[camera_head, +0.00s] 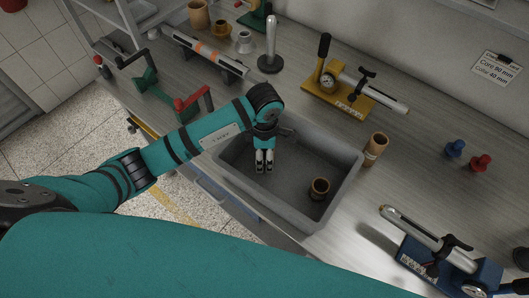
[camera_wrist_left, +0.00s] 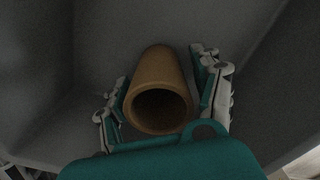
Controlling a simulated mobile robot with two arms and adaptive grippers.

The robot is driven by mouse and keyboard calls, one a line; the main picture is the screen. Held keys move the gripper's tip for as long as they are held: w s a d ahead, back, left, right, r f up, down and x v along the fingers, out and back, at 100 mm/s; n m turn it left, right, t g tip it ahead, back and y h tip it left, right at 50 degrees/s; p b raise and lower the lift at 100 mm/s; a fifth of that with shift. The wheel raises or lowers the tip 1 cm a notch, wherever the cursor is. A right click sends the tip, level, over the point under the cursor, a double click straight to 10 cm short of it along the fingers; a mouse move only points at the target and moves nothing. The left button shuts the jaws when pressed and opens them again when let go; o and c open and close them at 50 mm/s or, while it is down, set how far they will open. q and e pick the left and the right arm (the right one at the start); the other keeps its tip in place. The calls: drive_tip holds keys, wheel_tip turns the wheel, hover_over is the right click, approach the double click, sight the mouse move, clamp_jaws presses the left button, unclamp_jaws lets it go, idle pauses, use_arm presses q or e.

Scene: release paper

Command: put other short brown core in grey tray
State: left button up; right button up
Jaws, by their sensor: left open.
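My left gripper (camera_head: 264,161) is open and points down over the left part of the grey tray (camera_head: 345,160). A short brown core (camera_head: 319,188) stands in the tray, to the right of the gripper. In the left wrist view a brown core (camera_wrist_left: 161,90) shows between the open fingers, its hollow end facing the camera; I cannot tell whether they touch it. Another brown core (camera_head: 375,148) stands on the bench just outside the tray's right side. My right gripper is not in view.
A yellow-based gauge device (camera_head: 338,98) stands behind the tray and a blue-based one (camera_head: 440,262) at the front right.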

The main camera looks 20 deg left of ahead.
use_arm(q)
drive_tip(key=shift+w+r, duration=0.1)
drive_tip(key=shift+r, duration=0.25)
wheel_tip(320, 180, up, 12)
drive_tip(key=b, duration=0.3)
drive_tip(key=shift+f, duration=0.25)
